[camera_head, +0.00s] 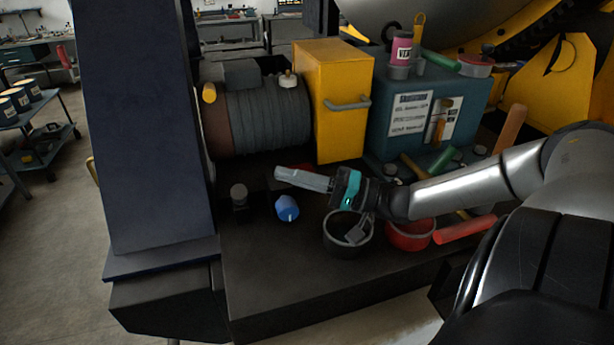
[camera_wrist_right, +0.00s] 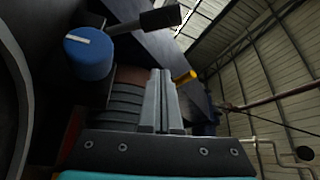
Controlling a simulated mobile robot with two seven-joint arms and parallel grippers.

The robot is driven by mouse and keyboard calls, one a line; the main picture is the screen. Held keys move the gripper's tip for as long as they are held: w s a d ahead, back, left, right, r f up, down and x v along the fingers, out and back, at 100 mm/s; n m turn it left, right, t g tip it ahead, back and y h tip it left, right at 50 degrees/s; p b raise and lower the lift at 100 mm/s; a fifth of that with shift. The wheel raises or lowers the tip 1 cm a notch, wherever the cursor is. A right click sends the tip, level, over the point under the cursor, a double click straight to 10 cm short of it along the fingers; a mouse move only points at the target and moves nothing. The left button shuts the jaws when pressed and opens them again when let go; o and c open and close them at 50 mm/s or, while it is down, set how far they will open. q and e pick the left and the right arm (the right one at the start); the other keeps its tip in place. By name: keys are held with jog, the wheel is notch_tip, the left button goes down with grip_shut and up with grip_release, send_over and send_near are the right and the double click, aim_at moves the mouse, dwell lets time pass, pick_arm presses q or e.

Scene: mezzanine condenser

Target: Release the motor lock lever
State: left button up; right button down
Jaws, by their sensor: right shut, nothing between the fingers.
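The motor (camera_head: 262,118) is a grey ribbed drum with a brown end, beside a yellow box. A blue round knob (camera_head: 287,208) sits low in front of it. In the right wrist view the blue knob (camera_wrist_right: 90,53) has a white mark, and a thin rod runs from it to a dark block-like grip (camera_wrist_right: 160,19), which looks like the lever. My right gripper (camera_head: 281,174) is shut and empty, pointing left, above the knob and in front of the motor. Its fingers (camera_wrist_right: 160,76) lie together in the right wrist view. My left gripper is not in view.
A yellow box (camera_head: 332,98) with a handle stands right of the motor. A black bowl (camera_head: 348,240) and a red bowl (camera_head: 410,235) sit below my right arm. A dark column (camera_head: 140,130) rises at left. The dark bench top's front (camera_head: 290,285) is clear.

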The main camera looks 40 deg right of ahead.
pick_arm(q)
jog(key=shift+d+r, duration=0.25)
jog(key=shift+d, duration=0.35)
pick_arm(e)
jog(key=v, duration=0.3)
jog(key=shift+f, duration=0.2)
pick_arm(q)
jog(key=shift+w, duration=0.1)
